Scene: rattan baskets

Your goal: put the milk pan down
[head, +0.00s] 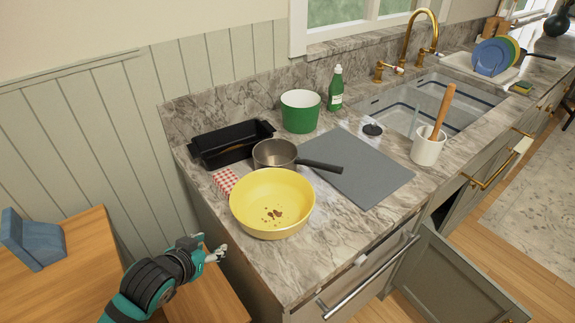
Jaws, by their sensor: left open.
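The milk pan (274,153), a small metal pan with a dark handle, rests on the marble counter. Its handle points right and lies over the edge of a grey board (352,172). A large yellow bowl (272,204) with brown specks stands in front of it and overlaps its lower edge in the picture. My left gripper (218,253) is open and empty, low at the left, off the counter's left end and apart from the pan. My right gripper is not in view.
A black loaf tin (231,145), a green pot (300,111) and a red-checked item (225,181) crowd around the pan. A green bottle (335,89) and a white crock (428,147) stand near the sink (435,100). The counter's front is clear. A cabinet door (445,279) hangs open.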

